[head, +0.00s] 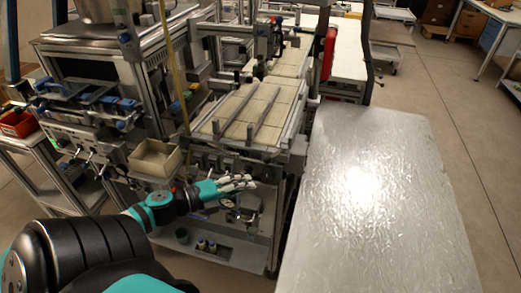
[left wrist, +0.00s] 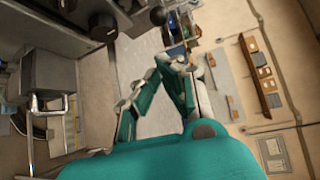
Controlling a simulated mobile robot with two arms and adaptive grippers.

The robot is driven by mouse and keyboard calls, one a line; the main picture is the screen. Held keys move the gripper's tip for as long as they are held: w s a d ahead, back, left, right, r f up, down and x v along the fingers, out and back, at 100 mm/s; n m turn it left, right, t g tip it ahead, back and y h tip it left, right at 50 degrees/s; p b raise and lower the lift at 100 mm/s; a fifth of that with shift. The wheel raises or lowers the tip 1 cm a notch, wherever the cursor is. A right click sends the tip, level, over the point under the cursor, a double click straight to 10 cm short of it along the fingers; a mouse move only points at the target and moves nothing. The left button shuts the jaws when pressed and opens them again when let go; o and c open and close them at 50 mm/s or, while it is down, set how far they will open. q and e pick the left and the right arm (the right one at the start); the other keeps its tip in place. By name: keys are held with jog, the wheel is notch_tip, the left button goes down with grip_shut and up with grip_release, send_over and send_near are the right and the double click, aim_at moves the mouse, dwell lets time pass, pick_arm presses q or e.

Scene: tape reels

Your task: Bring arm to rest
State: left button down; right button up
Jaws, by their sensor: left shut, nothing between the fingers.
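My left gripper (head: 250,183) is teal and grey and reaches in from the left on my black and teal arm. It is shut and empty, in front of the machine with the pale grooved top and left of the shiny metal table. In the left wrist view the fingers of my left gripper (left wrist: 160,66) come together at their tips with nothing between them. My right gripper is not in view.
The metal table (head: 372,215) has a bare top. The machine (head: 255,112) stands behind my gripper, with an open beige box (head: 156,158) at its left and a lower shelf (head: 235,252) below. Open floor (head: 440,85) lies at the right.

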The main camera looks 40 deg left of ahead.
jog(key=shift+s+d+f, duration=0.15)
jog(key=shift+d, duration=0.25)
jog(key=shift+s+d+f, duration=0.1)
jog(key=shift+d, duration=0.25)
